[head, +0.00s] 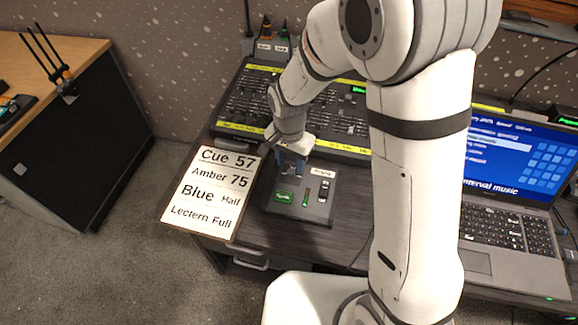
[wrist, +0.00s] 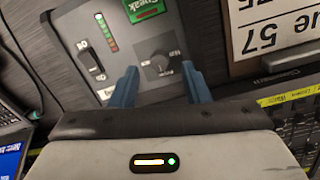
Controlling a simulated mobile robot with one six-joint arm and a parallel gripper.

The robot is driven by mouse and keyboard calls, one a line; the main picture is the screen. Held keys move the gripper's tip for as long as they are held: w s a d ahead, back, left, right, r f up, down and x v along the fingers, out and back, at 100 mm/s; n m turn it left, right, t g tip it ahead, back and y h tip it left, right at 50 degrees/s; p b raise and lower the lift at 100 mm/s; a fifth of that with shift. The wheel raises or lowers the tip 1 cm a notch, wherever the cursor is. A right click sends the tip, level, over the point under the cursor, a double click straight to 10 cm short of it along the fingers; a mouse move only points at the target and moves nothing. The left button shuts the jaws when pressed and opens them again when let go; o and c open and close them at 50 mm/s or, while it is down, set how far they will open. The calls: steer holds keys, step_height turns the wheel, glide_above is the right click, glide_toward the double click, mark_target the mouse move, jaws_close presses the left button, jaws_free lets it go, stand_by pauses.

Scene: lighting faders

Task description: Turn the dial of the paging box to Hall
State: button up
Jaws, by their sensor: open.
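The paging box (head: 318,205) is a dark grey panel on the desk, in front of the mixing desk. In the wrist view the box (wrist: 145,85) shows a black dial (wrist: 158,64) with small labels around it, too small to read. A slider (wrist: 92,65), a row of lights and a green button (wrist: 143,8) are also on it. My gripper (head: 292,170) is over the far left part of the box and hides the dial in the head view. In the wrist view its two blue fingers (wrist: 160,82) are open, one on each side of the dial; contact cannot be told.
A cue card (head: 212,193) reading "Cue 57" lies left of the box. A fader desk (head: 240,108) with yellow strips stands behind. A laptop (head: 510,200) is at the right. The desk front right of the box is mostly clear.

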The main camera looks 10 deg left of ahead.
mark_target(291, 171)
steer(key=shift+f, duration=1.65)
steer(key=shift+c, duration=0.2)
